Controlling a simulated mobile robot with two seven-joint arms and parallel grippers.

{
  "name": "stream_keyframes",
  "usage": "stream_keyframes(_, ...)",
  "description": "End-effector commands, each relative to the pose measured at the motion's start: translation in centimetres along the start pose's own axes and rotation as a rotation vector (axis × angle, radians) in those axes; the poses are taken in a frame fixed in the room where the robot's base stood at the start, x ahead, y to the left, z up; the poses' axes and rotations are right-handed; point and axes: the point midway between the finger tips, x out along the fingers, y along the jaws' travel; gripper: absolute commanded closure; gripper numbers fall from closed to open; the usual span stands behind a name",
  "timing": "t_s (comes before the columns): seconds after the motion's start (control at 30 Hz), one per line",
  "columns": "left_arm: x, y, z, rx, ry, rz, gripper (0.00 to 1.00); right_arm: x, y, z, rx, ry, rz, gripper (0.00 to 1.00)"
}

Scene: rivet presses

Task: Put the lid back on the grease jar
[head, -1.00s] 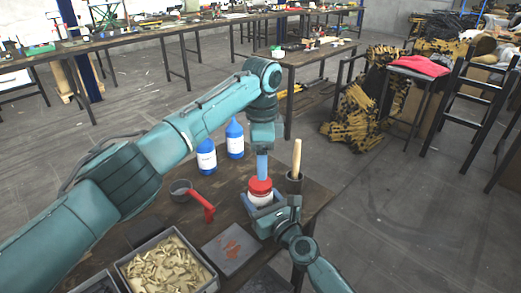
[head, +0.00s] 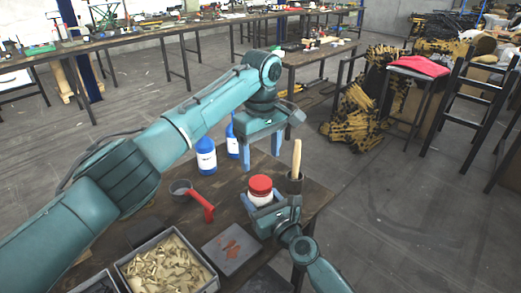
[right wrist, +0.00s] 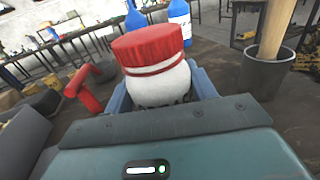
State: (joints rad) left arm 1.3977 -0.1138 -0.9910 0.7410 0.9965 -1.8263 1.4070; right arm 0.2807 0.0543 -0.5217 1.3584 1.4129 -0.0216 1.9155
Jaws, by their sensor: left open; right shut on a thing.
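The white grease jar (head: 261,200) stands on the table with the red lid (head: 260,185) on its top. In the right wrist view the lid (right wrist: 148,48) sits on the jar (right wrist: 160,84), a little tilted to that picture, with a thin red ring just below it. My right gripper (head: 264,205) is shut around the jar's body, its blue fingers on both sides. My left gripper (head: 262,150) is open and empty above and slightly behind the lid, fingers pointing down and apart from it.
A dark cup with a wooden handle (head: 296,160) stands close right of the jar. Two blue bottles (head: 206,158) stand behind left. A red-handled tool (head: 202,205), a dark plate (head: 232,248) and a grey bin of small pieces (head: 167,267) lie left and in front.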

Motion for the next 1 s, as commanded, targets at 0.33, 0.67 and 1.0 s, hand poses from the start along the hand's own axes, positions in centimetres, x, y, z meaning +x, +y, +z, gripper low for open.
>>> stream_keyframes(0.33, -0.47, -0.06, 0.0, -0.678, 0.0, 0.001, 0.31, 0.0, 0.01, 0.0, 0.001, 0.0, 0.0, 1.0)
stream_keyframes(0.67, -0.59, -0.1, 0.01, -0.895, 0.001, 0.001, 0.31, 0.0, 0.01, 0.01, 0.001, 0.0, 0.0, 1.0)
stream_keyframes(1.0, -0.31, -0.11, 0.0, -0.894, 0.001, 0.0, 0.31, 0.01, 0.01, 0.01, 0.001, 0.0, 0.0, 1.0)
